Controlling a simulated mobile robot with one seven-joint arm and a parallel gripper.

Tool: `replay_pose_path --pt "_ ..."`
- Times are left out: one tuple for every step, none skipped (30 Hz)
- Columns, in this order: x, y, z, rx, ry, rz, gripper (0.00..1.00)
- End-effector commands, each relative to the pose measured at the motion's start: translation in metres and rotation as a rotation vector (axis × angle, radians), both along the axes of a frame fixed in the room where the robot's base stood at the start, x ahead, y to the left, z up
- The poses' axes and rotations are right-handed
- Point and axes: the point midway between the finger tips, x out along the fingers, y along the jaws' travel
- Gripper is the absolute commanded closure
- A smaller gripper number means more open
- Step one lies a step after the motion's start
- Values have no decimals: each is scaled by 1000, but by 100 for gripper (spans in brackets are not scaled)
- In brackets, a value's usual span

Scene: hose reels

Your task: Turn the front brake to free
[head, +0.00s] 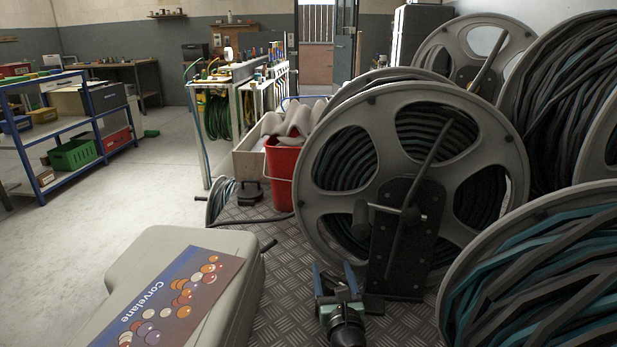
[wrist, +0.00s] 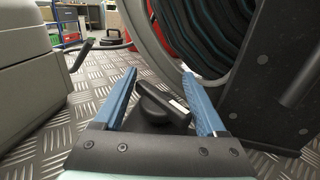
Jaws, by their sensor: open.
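A black brake knob (wrist: 160,108) with a thick bar handle shows in the wrist view, low beside the large reel's dark stand. A pale label lies near the bar's right end, too small to read. The bar slants from upper left to lower right. My gripper (wrist: 159,76) is open, with one blue finger on each side of the knob. I cannot tell whether either finger touches it. In the head view my gripper (head: 333,268) is low in front of the large grey hose reel (head: 320,225), and the knob cannot be made out there.
The reel's black stand (head: 408,240) and crank (head: 412,214) are close right of my gripper. A grey case (head: 225,265) stands at left. Another black knob-like part (head: 250,193) sits near the red bucket (head: 283,175). Tread-plate floor (head: 285,265) is clear between case and reel.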

Motion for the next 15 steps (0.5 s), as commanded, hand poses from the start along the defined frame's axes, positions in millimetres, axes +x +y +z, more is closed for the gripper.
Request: replay_pose_path --pt "0 2 -2 -2 -1 -29 27" --pt "0 2 -2 -2 -1 -49 27" --pt "0 1 -3 -1 0 -76 27" --pt "0 1 -3 -1 -1 -96 27" --pt "0 0 -3 0 -1 -116 27" --pt "0 0 -3 -1 -2 -144 27" --pt "0 0 -4 0 -2 -166 27" --pt "0 0 -4 3 -1 -189 27" --pt "-7 -3 1 -2 3 -194 27" --pt "-13 -4 2 -4 3 -193 27" --pt "-18 -4 2 -4 4 -192 27" --pt "-25 -4 2 -3 4 -191 27" --pt "-30 -4 3 -3 3 -191 27" --pt "-35 -4 3 -4 3 -190 27" --pt "-42 -4 2 -4 4 -190 27"
